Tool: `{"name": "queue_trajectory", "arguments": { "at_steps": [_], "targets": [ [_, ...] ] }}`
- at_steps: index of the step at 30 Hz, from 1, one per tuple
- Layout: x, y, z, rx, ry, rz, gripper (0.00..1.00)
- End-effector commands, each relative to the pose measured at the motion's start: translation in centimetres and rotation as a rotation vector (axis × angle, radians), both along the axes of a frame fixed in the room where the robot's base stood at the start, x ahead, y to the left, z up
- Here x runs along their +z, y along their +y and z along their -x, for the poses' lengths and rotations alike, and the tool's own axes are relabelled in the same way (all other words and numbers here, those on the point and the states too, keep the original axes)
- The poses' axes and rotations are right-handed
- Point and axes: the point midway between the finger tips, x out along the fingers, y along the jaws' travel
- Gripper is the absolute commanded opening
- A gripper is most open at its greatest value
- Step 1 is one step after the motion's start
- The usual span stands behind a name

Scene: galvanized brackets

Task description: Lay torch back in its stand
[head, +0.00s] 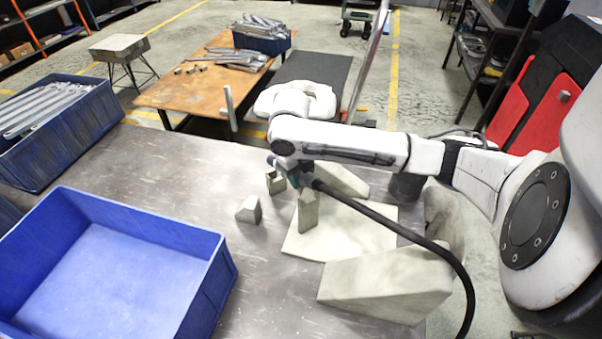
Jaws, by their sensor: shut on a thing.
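The torch (308,180) has a dark body and a thick black cable that runs down to the right. My gripper (290,174) is shut on the torch above the metal table, and the arm hides much of the hold. A small pale holder with an opening at its top (276,184) stands just below and left of the gripper; it looks like the stand. I cannot tell whether the torch touches either one.
A pale flat plate (345,236) and a wedge-shaped block (385,284) lie beneath the cable. A small pale block (249,209) sits left of the post. A blue crate (228,262) fills the front left. Bare metal table (185,165) lies behind the crate.

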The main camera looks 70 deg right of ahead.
Motion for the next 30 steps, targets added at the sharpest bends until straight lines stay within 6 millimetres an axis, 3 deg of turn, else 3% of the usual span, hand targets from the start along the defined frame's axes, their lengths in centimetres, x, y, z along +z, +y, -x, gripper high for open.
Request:
{"name": "queue_trajectory", "arguments": {
  "at_steps": [15,30],
  "targets": [
    [-4.4,0.0,0.0,0.0,-0.002,0.001,0.08],
    [-4.9,0.0,0.0,0.0,-0.002,0.001,0.08]
  ]
}}
